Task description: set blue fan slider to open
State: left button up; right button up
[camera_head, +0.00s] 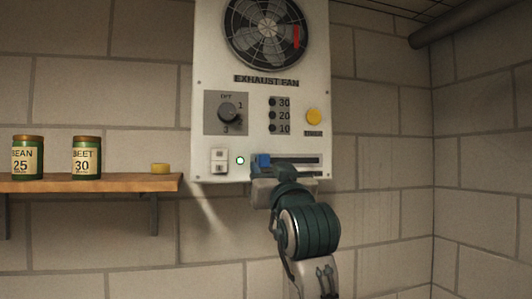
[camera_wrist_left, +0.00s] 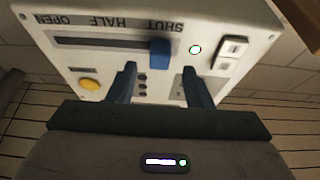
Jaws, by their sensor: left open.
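The blue fan slider (camera_head: 264,160) sits at the left end of its dark horizontal slot on the white exhaust fan panel (camera_head: 210,60). In the left wrist view, which shows the panel upside down, the blue slider (camera_wrist_left: 160,53) is by the SHUT label. HALF and OPEN run to the left there. My left gripper (camera_head: 272,166) is in front of the slot. Its two fingers (camera_wrist_left: 159,69) are open on either side of the slider knob, with gaps to it. My right gripper is not in view.
The panel has a dial (camera_head: 228,112), a yellow button (camera_head: 313,116), white switches (camera_head: 219,160) and a lit lamp (camera_head: 240,160). A wooden shelf (camera_head: 100,184) at left holds two jars and a yellow object (camera_head: 160,168).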

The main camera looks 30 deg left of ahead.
aim_at(266, 162)
pick_arm(q)
jog(key=shift+p+x, duration=0.8)
jog(key=shift+x, duration=1)
jog(key=shift+d, duration=0.1)
jog(key=shift+c, duration=0.3)
grip_shut()
jog(key=shift+w, duration=0.1)
